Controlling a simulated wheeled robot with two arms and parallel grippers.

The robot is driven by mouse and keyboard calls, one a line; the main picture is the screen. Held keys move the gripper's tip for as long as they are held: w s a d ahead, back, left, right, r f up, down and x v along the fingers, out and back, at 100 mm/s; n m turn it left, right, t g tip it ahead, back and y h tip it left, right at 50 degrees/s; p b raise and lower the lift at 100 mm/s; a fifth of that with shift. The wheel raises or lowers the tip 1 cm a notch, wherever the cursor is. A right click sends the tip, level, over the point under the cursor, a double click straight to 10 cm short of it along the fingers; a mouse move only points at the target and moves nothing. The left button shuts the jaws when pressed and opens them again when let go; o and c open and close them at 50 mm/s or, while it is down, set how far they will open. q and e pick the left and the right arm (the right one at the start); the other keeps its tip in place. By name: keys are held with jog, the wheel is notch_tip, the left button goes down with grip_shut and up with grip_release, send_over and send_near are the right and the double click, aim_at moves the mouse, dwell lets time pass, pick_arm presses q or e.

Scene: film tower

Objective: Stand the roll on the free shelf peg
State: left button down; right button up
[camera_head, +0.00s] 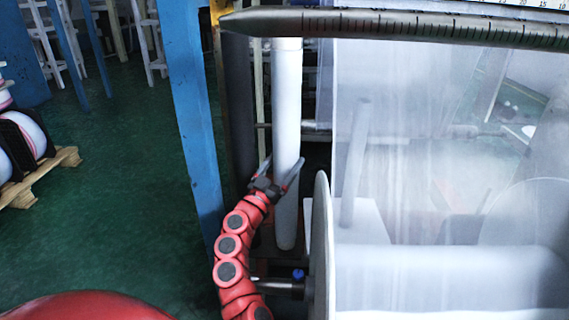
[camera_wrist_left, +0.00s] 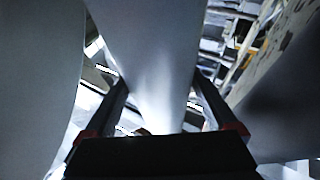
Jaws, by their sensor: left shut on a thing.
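The roll (camera_head: 287,105) is a tall white cylinder standing near upright in the middle of the head view, left of the clear film sheet. My left gripper (camera_head: 280,174) is shut on its lower part, one finger on each side. In the left wrist view the roll (camera_wrist_left: 150,50) runs between the two dark fingers of my left gripper (camera_wrist_left: 160,92). The roll's lower end shows below the gripper; I cannot tell whether it touches anything. I cannot make out the free shelf peg in either view. My right gripper is not in view.
A blue post (camera_head: 190,100) and a dark upright stand just left of the roll. A large pale disc (camera_head: 321,250) and clear film (camera_head: 420,130) are close on the right. A metal bar (camera_head: 400,27) crosses above. Green floor (camera_head: 110,180) is open at left, beside a wooden pallet (camera_head: 40,177).

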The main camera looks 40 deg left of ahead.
aim_at(279, 163)
pick_arm(q)
jog(key=shift+r, duration=0.1)
grip_release()
dwell(0.7)
jog(key=shift+s, duration=2.65)
jog(key=s+b, duration=0.2)
jog(key=s, duration=0.5)
jog(key=shift+s+d, duration=0.15)
jog(key=shift+s, duration=0.25)
